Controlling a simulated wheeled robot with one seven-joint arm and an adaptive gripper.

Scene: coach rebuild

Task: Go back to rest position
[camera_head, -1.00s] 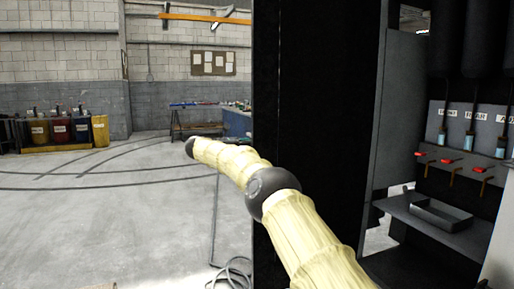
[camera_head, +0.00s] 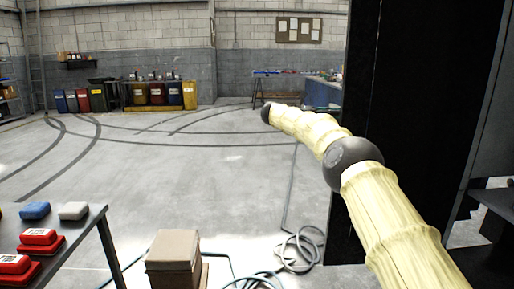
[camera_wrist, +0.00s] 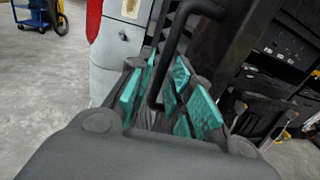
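In the wrist view my gripper (camera_wrist: 168,88) shows teal pads on both sides with a gap between them, so it looks open. A bent black bar (camera_wrist: 180,30) passes through or just behind that gap; I cannot tell whether it touches the pads. In the head view my arm, in a cream sleeve with dark joints, reaches from the lower right toward the middle. My gripper is not visible there.
A tall black panel (camera_head: 400,120) stands close to the right of my arm. A table with red and blue items (camera_head: 75,245) is at the lower left. A cardboard box (camera_head: 173,252) and coiled hose (camera_head: 300,248) are near the front. Open floor (camera_head: 190,180) lies beyond.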

